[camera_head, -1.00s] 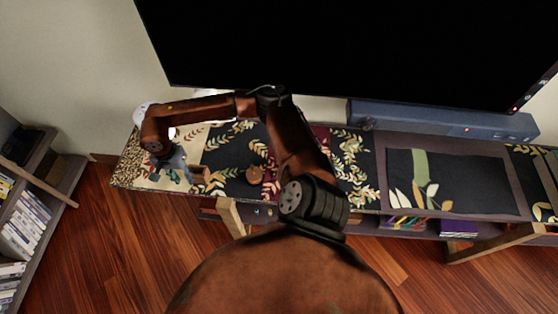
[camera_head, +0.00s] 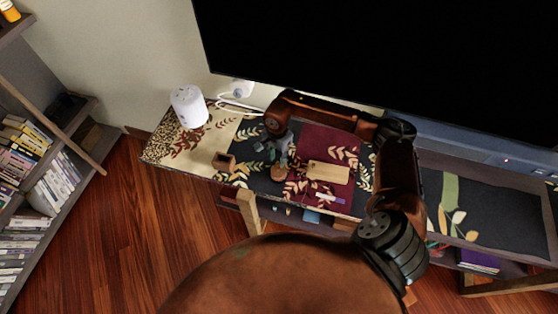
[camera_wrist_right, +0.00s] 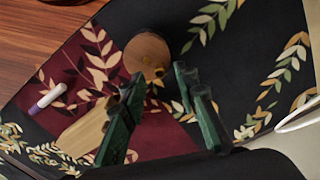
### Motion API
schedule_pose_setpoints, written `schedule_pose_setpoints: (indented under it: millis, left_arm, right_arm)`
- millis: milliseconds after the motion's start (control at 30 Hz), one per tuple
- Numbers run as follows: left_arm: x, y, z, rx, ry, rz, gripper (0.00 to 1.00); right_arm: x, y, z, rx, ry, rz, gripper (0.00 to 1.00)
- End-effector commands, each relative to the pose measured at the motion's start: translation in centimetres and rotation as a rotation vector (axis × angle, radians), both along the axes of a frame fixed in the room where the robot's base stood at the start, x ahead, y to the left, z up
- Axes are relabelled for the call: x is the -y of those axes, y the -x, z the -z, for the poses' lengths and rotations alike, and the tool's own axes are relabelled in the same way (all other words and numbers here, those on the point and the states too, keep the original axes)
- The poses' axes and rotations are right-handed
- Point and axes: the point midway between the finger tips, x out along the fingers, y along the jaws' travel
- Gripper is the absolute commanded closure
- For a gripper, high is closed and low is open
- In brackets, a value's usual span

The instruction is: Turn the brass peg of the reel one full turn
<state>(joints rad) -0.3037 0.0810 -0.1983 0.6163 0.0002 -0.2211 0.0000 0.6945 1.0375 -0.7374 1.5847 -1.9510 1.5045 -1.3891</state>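A round wooden piece that looks like the reel (camera_head: 278,173) lies on the dark leafy cloth of the low bench. In the right wrist view the reel (camera_wrist_right: 147,52) is a pale brown disc just beyond my fingertips. A tiny brassy spot by its lower edge may be the peg; it is too small to tell. My right gripper (camera_head: 274,152) hangs just behind the reel in the head view. My left gripper is not in view.
A wooden board (camera_head: 328,172) and a white-purple marker (camera_head: 330,199) lie on the red cloth to the right. A small wooden box (camera_head: 224,162) and a white cylinder (camera_head: 189,106) stand left. The large screen (camera_head: 380,60) rises behind; a bookshelf (camera_head: 40,170) stands far left.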

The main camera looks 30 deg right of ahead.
Motion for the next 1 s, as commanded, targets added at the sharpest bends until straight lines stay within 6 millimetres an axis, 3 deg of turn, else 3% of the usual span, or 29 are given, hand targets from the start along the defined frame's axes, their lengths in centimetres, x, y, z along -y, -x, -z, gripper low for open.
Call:
schedule_pose_setpoints:
  millis: [200,500,900,1000]
  left_arm:
    - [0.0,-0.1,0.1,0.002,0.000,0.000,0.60]
    - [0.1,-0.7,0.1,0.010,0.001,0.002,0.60]
    - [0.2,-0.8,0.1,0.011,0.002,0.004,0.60]
    - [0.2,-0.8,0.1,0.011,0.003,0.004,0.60]
  right_arm:
    - [0.0,0.0,1.9,0.000,-0.001,0.002,0.72]
    - [0.1,0.0,2.0,0.001,0.000,0.002,0.73]
    - [0.1,0.0,2.0,0.000,0.000,0.003,1.00]
    - [0.1,0.0,2.0,0.000,0.000,0.003,1.00]
